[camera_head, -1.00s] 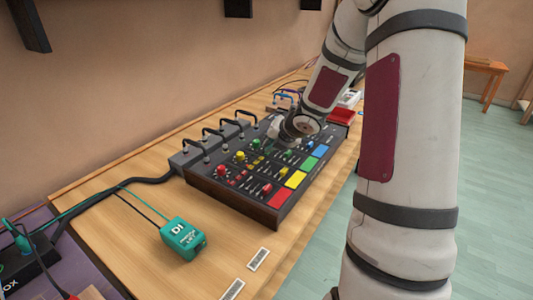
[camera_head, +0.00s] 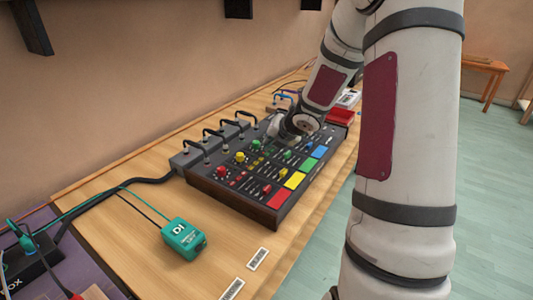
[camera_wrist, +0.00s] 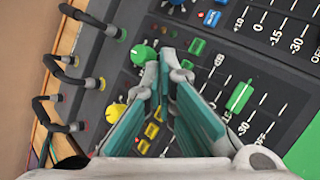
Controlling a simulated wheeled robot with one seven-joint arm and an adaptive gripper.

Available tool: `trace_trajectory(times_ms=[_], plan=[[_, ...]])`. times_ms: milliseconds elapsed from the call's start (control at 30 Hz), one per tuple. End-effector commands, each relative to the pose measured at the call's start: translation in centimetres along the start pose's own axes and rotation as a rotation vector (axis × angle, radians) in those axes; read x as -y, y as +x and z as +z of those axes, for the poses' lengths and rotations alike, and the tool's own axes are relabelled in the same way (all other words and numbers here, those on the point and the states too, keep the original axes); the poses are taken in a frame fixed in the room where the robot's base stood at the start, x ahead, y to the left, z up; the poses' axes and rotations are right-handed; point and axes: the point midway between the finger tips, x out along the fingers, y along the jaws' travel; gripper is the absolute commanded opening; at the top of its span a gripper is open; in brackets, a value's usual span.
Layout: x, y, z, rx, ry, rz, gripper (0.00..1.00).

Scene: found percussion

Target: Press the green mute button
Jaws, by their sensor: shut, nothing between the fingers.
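The mixer (camera_head: 236,194) lies on the wooden table, with coloured knobs, small buttons and sliders. In the wrist view my gripper (camera_wrist: 160,60) is shut and empty, its teal fingers pointing down at the panel. Just right of the fingertips is a small rectangular green button (camera_wrist: 197,46), with another green button (camera_wrist: 187,64) close beside the right fingertip. A round green knob (camera_wrist: 142,54) is just left of the tips. Whether the tips touch the panel is unclear. In the head view my arm and wrist hide part of the panel.
Yellow buttons (camera_wrist: 152,131) and a yellow knob (camera_wrist: 116,113) lie near the fingers. A green slider cap (camera_wrist: 239,96) is to the right. Black cables (camera_wrist: 46,105) plug in along the mixer's back edge. A teal DI box (camera_head: 184,239) stands on the table, front left.

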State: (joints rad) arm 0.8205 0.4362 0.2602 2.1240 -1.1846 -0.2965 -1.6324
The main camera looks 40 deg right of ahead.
Motion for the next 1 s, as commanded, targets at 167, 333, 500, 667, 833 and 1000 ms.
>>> trace_trajectory(times_ms=[167,333,500,667,833,1000], plan=[[-0.5,-0.7,0.5,0.0,-0.001,0.001,0.0],[-1.2,-1.8,1.2,0.0,-0.002,0.001,0.0],[-1.9,-2.7,1.9,0.0,-0.001,0.001,0.0],[-2.5,-3.5,2.5,-0.001,-0.001,0.0,0.0],[-3.1,-4.3,3.0,0.0,-0.001,0.001,0.0],[-3.1,-4.2,3.1,0.0,-0.001,0.0,0.0]])
